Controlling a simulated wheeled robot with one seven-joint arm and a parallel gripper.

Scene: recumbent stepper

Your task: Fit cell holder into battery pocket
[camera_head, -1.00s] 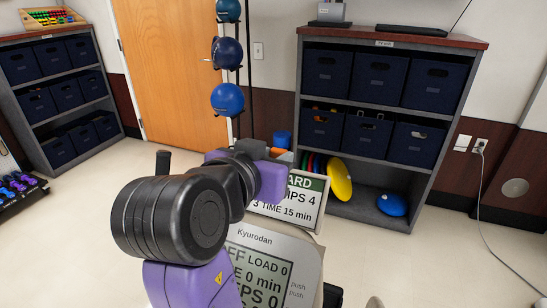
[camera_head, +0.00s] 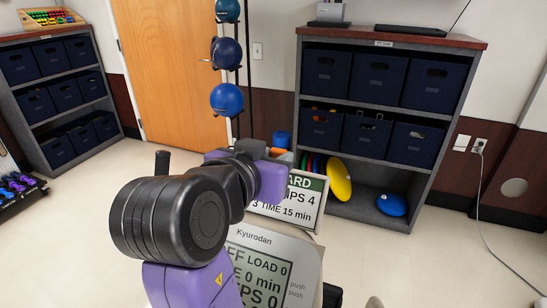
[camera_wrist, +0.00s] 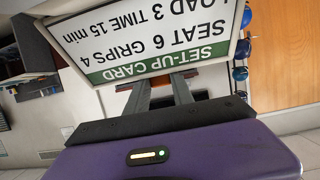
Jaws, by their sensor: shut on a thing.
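My gripper (camera_wrist: 160,84) extends from its purple body in the wrist view, its two grey fingers reaching the green-headed edge of the set-up card (camera_wrist: 165,35). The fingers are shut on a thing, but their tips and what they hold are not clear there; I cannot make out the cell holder. In the head view my arm hides the fingers and part of the card (camera_head: 299,207). The stepper's grey Kyurodan console (camera_head: 303,255) stands below the card, its left side behind my arm. No battery pocket shows in either view.
A dark shelf unit (camera_head: 456,40) with navy bins stands behind at the right. A yellow disc (camera_head: 338,181) and a blue dome (camera_head: 391,204) rest on its bottom shelf. A ball rack (camera_head: 226,99) stands by the wooden door (camera_head: 170,75).

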